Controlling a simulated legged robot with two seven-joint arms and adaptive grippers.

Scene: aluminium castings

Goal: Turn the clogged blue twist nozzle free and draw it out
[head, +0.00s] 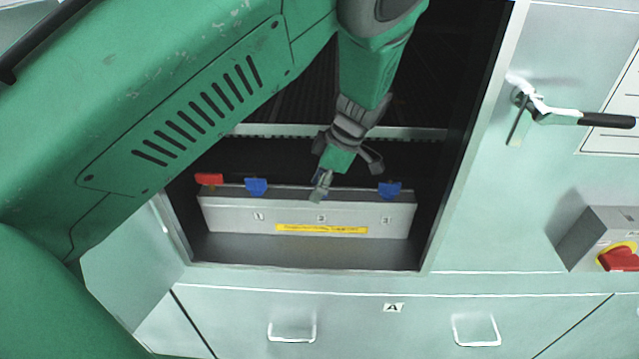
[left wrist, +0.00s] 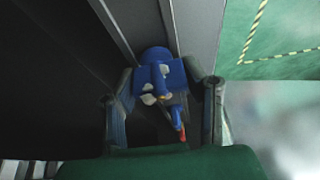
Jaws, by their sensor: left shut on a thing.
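A grey manifold bar (head: 365,217) with places numbered 1, 2 and 3 sits in the cabinet opening. Blue nozzles stand on it at place 1 (head: 256,187) and place 3 (head: 390,190). My left gripper (head: 320,187) reaches down to the middle place, 2, and covers most of what is there. In the left wrist view the fingers of my left gripper (left wrist: 166,92) are on either side of a blue nozzle (left wrist: 158,77) and shut on it, close over the bar. A small red part (left wrist: 181,132) shows below it. I cannot see from these views whether the nozzle has turned. My right gripper is out of view.
A red piece (head: 208,179) stands at the bar's left end. The opening's frame (head: 433,215) is close to the bar's right end. A door handle (head: 560,115) and a red knob (head: 620,258) are at the right. Drawers with metal handles (head: 291,338) lie below.

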